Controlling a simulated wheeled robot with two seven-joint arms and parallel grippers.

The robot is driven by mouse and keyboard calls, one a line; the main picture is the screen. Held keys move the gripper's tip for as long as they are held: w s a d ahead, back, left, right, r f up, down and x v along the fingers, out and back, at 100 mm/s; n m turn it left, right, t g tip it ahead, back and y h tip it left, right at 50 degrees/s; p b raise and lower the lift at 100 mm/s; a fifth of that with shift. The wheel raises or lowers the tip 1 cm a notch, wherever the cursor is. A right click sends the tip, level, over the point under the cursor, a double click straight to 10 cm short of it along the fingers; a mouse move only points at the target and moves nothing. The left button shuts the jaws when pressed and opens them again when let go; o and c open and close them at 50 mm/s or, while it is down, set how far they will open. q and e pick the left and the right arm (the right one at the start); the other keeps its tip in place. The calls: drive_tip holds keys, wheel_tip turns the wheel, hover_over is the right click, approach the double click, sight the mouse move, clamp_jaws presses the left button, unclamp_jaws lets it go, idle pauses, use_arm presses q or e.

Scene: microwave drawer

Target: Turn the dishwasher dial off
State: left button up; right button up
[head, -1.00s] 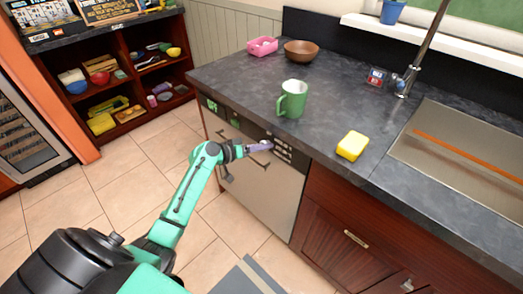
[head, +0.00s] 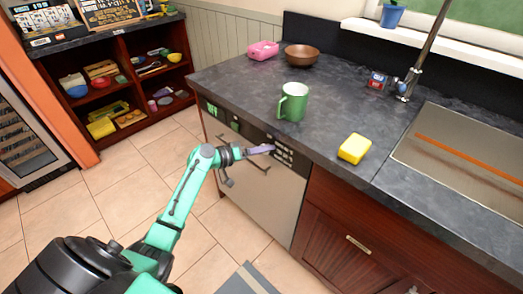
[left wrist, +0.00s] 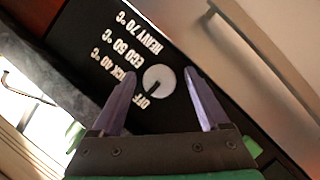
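The dishwasher (head: 258,195) is built in under the dark counter, with a black control panel along its top. The round white dial (left wrist: 158,80) shows in the left wrist view, with OFF, QUICK, ECO and HEAVY labels on its left. Its dark pointer mark slants down-left, toward the OFF label. My left gripper (left wrist: 160,73) is open, with one purple finger on each side of the dial and gaps visible in this view. In the head view the left gripper (head: 262,149) is at the panel beside the white lettering and hides the dial.
A green mug (head: 293,102) stands on the counter just above the panel, near the edge. A yellow sponge (head: 354,148) lies to its right, before the sink (head: 460,155). A brown bowl (head: 301,54) and pink container (head: 263,49) are at the back.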

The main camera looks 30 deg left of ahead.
use_arm(q)
drive_tip(key=b+v, duration=0.1)
drive_tip(key=v, duration=1.3)
drive_tip(key=shift+s+a+b, duration=0.2)
drive_tip(key=shift+b, duration=0.1)
drive_tip(key=s+a+f+n+g+y+p, duration=0.1)
drive_tip(key=s+f+g+y, duration=0.15)
drive_tip(key=f, duration=0.75)
drive_tip(key=s+a+f+n+g+y+p, duration=0.1)
drive_tip(key=s+f, duration=0.3)
drive_tip(key=f, duration=0.6)
drive_tip(key=s+a+f+n+g+y, duration=0.1)
drive_tip(key=s+f+n+g+y, duration=0.15)
drive_tip(key=f, duration=0.75)
drive_tip(key=s+d+f+m+g+p, duration=0.1)
drive_tip(key=s+d+f+m, duration=0.2)
drive_tip(key=s, duration=0.5)
drive_tip(key=s+d+f+m+g+y, duration=0.1)
drive_tip(key=s+d+f+m+g, duration=0.1)
drive_tip(key=s+f, duration=0.5)
drive_tip(key=s+d+f+m+g+y+p, duration=0.1)
drive_tip(key=s+d+f+m, duration=0.4)
drive_tip(key=s, duration=0.5)
drive_tip(key=shift+s+d+g+p, duration=0.3)
drive_tip(key=shift+d+g, duration=0.4)
drive_tip(key=shift+d, duration=0.1)
